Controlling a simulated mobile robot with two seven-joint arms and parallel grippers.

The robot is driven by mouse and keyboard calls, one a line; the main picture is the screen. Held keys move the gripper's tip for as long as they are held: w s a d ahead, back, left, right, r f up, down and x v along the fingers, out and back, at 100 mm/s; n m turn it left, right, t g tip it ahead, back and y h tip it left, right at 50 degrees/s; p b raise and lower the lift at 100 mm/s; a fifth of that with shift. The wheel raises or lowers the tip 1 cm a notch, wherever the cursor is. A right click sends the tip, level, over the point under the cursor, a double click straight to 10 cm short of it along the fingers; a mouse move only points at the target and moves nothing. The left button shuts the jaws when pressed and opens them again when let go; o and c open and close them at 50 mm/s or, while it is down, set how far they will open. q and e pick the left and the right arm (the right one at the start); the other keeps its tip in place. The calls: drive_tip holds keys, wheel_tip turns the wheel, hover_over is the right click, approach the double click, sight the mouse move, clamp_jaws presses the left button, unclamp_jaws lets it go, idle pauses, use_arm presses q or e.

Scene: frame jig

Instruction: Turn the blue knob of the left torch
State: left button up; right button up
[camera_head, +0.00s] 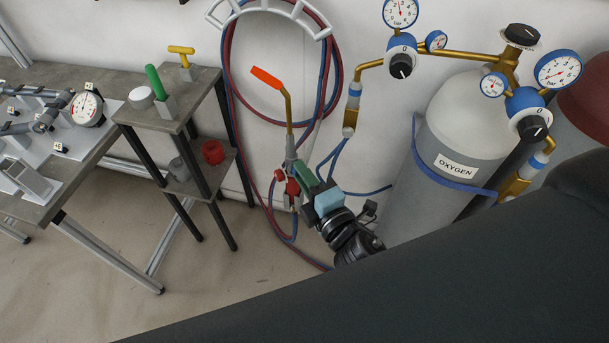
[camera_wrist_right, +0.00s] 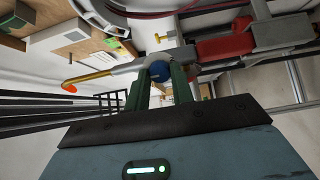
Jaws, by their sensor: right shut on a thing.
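The torch (camera_head: 289,112) hangs in front of the white wall, its brass tube rising to an orange tip (camera_head: 267,78). Its red part (camera_head: 292,187) shows lower down beside my right gripper (camera_head: 301,173). In the right wrist view the torch body (camera_wrist_right: 128,66) crosses the top, with the orange tip at the left and red parts (camera_wrist_right: 225,47) at the right. The blue knob (camera_wrist_right: 159,71) sits between the green fingers of my right gripper (camera_wrist_right: 160,84), which is shut on it. The fingers hide the knob in the head view. My left gripper is not in view.
A grey oxygen cylinder (camera_head: 455,125) with gauges stands at the right. Red and blue hoses (camera_head: 334,75) loop on a wall holder behind the torch. A small stand (camera_head: 155,120) and a workbench (camera_head: 40,205) are at the left. Floor between is clear.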

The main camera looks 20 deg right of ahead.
idle(0.5)
drive_tip(key=o, duration=1)
drive_tip(key=shift+s, duration=0.1)
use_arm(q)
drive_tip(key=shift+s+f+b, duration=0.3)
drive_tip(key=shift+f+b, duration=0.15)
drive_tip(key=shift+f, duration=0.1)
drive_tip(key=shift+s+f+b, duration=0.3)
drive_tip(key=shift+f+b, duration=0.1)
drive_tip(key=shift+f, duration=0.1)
use_arm(e)
drive_tip(key=s+d, duration=0.1)
drive_tip(key=s, duration=0.6)
drive_tip(key=shift+s+d, duration=0.2)
drive_tip(key=shift+s, duration=0.05)
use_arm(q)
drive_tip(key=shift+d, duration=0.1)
